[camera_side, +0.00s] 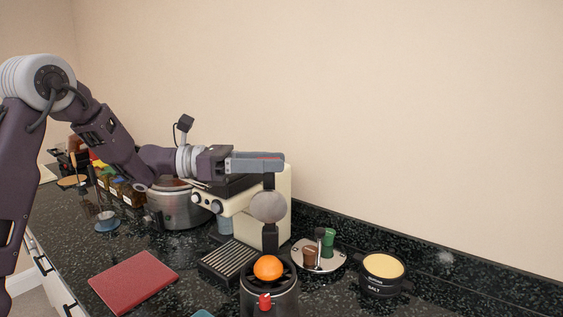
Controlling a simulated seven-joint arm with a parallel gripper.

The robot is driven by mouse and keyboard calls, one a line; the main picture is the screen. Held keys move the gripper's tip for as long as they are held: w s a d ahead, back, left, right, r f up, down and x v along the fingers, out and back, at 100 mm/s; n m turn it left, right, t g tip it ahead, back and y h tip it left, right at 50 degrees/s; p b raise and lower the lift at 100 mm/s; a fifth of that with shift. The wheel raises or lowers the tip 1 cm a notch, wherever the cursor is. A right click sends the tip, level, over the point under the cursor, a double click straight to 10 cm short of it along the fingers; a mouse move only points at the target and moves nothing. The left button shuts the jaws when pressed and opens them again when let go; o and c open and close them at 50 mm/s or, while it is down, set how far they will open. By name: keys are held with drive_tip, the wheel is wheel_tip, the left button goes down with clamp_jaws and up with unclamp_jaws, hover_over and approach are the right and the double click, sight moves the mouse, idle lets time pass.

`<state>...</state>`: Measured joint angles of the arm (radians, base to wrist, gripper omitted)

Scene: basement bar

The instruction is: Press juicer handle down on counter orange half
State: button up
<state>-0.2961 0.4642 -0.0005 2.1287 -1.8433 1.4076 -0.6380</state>
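The juicer (271,300) stands at the bottom centre, a grey cylinder with a red part on its front. A rounded orange half (267,268) sits on its top. Behind and above it rises a dark upright, with a round grey press piece (268,207) well above the orange. My gripper (275,163) reaches in from the left, its fingers level at the top of this upright. A reddish strip shows along the fingers. The fingers are seen side-on and overlap the upright's top, so the handle, the gap between the fingers and any contact are unclear.
A cream coffee machine (277,218) stands directly behind the juicer, with a drip tray (229,261). A silver pot (182,210) is at its left. A red board (134,282) lies front left. A salt pot (383,274) and a round caddy (318,256) stand right.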

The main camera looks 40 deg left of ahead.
drive_tip(key=shift+x, duration=1.2)
clamp_jaws()
idle(0.5)
